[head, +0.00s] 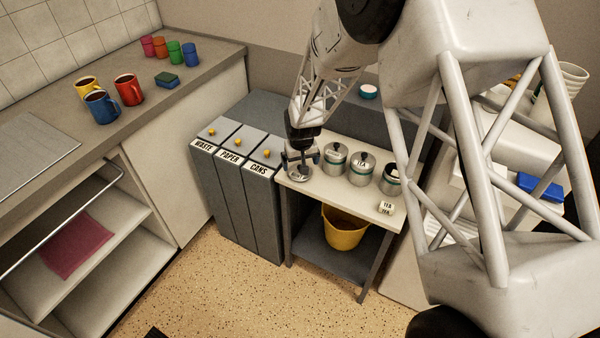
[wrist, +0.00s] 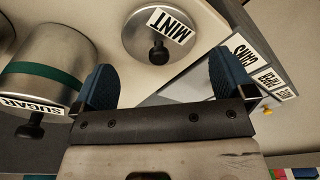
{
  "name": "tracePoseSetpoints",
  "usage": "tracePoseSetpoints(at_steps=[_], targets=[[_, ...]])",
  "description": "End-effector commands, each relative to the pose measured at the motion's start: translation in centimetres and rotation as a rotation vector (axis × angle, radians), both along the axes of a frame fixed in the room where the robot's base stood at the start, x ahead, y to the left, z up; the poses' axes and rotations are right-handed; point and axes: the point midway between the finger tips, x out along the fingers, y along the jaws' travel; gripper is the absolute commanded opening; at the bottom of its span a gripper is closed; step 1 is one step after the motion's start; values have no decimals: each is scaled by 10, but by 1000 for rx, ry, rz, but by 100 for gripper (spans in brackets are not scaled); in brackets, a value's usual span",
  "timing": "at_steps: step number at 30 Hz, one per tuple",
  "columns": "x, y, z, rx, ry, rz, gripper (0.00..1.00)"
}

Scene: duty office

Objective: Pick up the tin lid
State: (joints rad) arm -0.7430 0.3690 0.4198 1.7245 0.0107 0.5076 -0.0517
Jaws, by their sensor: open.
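The tin lid is a round silver disc with a black knob and a MINT label. In the wrist view the lid (wrist: 135,38) lies flat on the pale table top, just beyond my fingertips. In the head view the lid (head: 298,178) is at the table's left end, partly hidden under my gripper (head: 302,158). My gripper is open and empty, pointing down above the lid. In the wrist view its blue-padded fingers (wrist: 160,82) are wide apart, and the knob shows between and beyond them, untouched.
Silver tins (head: 362,170) stand in a row right of the lid. The nearest, labelled SUGAR (wrist: 48,62), is close to one finger. Grey bins (head: 240,190) stand left; a yellow bucket (head: 343,232) is below.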

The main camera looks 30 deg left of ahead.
Motion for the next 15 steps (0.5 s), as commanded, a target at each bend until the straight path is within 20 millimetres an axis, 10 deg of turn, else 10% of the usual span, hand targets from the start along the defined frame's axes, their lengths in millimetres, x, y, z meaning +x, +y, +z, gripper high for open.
tracePoseSetpoints(at_steps=[15], targets=[[3, 2, -36, 0, 0, 0, 100]])
